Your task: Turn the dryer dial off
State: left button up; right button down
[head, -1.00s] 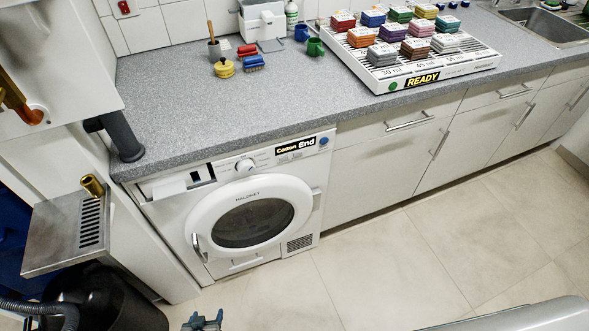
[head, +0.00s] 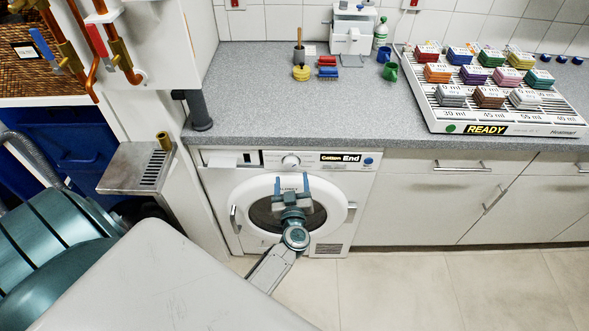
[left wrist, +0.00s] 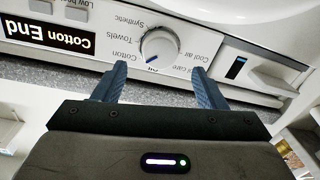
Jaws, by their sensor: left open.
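The white dryer (head: 226,187) stands under the counter, its round door (head: 340,207) shut. Its white dial (head: 290,161) is on the front panel, left of the display (head: 340,158) reading "Cotton End". My left gripper (head: 292,181) is open and empty in front of the door, below the dial. In the left wrist view the panel appears upside down. There the dial (left wrist: 160,46) lies beyond and between the two blue fingers (left wrist: 160,84), apart from them. Labels such as Cotton, Towels, Synthetic and Cool air ring it. A blue mark shows on the dial's lower-left edge. My right gripper is not in view.
The grey counter (head: 240,100) overhangs the dryer panel. On it are a "READY" rack (head: 520,127) of coloured blocks, mugs and brushes. A metal drip shelf (head: 130,170) and black pipe (head: 198,110) stand left. Floor right of the dryer is clear.

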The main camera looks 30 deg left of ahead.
aim_at(291, 167)
pick_arm(q)
jog(key=shift+x, duration=2.4)
jog(key=c, duration=1)
